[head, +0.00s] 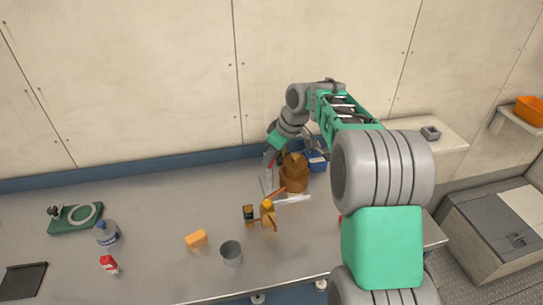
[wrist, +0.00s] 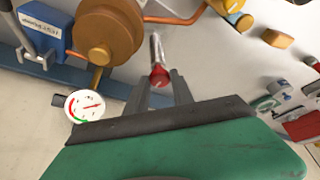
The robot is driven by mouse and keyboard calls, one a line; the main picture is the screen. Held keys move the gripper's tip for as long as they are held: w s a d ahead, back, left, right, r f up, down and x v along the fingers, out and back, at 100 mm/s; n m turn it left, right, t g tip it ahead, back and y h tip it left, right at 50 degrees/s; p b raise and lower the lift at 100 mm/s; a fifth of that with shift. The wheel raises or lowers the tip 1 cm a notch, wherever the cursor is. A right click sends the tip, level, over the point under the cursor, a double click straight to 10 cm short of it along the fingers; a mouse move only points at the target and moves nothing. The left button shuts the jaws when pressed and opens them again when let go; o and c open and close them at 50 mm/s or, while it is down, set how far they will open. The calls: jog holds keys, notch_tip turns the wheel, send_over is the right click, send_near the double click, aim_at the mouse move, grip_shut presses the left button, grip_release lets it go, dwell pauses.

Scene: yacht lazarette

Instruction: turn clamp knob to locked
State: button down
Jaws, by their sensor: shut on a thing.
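My gripper (wrist: 160,88) reaches down at the back of the bench and is shut on a red-tipped silver handle (wrist: 157,62), which looks like the clamp knob. The red end sits between the two grey fingers. In the head view, my gripper (head: 271,152) is just left of a brown rounded body (head: 293,172), with the same red part small below it. In the wrist view, the brown body (wrist: 105,30) is left of the handle. A round white gauge (wrist: 84,106) with a red needle is below it. I see no lock marking on the knob.
A blue labelled box (head: 316,160) stands beside the brown body. A copper pipe and brass valve (head: 267,212) lie in front. A grey cup (head: 231,253), orange block (head: 197,239), bottle (head: 107,234) and green clamp-like item (head: 75,217) stand leftward. The wall is close behind.

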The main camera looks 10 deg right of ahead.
jog(key=shift+m+b, duration=0.3)
jog(key=m+b, duration=0.1)
jog(key=m+t+h+b, duration=0.1)
jog(key=m, duration=0.1)
jog(key=shift+s+a+f, duration=0.1)
jog(key=shift+a+f, duration=0.05)
jog(key=shift+a, duration=0.05)
jog(key=m+h+b, duration=0.1)
jog(key=m, duration=0.1)
jog(key=m+h+b, duration=0.1)
jog(key=m, duration=0.2)
jog(key=shift+a, duration=0.2)
jog(key=m, duration=0.1)
jog(key=m+h, duration=0.1)
jog(key=m, duration=0.1)
jog(key=m+h+p, duration=0.1)
jog(key=m, duration=0.1)
jog(key=shift+a+r, duration=0.2)
jog(key=shift+r, duration=0.1)
jog(key=shift+m+g+h+p, duration=0.5)
jog(key=shift+m+p, duration=0.4)
jog(key=shift+m, duration=0.9)
jog(key=shift+f, duration=0.1)
jog(key=c, duration=1.1)
grip_release()
